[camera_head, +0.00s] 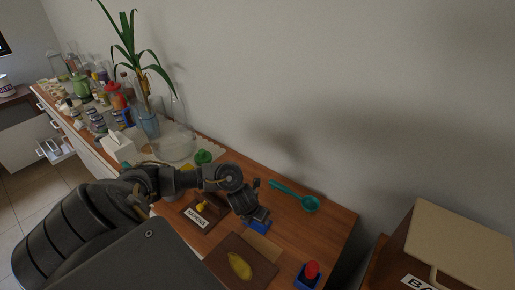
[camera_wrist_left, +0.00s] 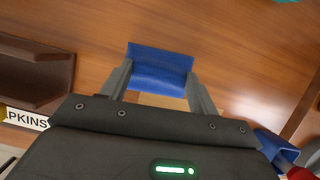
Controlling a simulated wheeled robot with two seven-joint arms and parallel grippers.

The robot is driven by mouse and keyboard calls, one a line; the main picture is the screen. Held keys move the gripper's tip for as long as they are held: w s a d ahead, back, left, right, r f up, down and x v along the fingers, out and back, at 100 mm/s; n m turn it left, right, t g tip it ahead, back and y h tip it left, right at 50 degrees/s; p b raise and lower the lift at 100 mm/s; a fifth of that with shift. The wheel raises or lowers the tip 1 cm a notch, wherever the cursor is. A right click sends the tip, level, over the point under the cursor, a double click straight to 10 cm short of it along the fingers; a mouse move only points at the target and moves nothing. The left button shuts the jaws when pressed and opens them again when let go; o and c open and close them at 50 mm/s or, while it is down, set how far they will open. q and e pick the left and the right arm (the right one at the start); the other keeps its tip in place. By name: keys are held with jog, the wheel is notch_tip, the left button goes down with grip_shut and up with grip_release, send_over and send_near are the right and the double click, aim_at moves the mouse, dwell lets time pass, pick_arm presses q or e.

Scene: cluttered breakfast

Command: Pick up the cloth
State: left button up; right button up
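A blue folded piece that looks like the cloth (camera_wrist_left: 160,66) lies between the fingertips of my left gripper (camera_wrist_left: 160,75) in the left wrist view. The fingers stand wide apart, one at each side edge of it; no clear grip on it shows. In the head view the cloth (camera_head: 260,227) shows just below my left gripper (camera_head: 256,216), partly hidden by it, near a tan patch on the wooden counter. My right gripper is not in view.
Jars and a plant crowd the far left.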

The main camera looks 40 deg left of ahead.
pick_arm(q)
jog(key=shift+r, duration=0.1)
jog(key=c, duration=0.3)
notch_tip(320, 180, up, 10)
jog(key=p, duration=0.3)
jog(key=shift+p, duration=0.3)
jog(key=shift+c, duration=0.2)
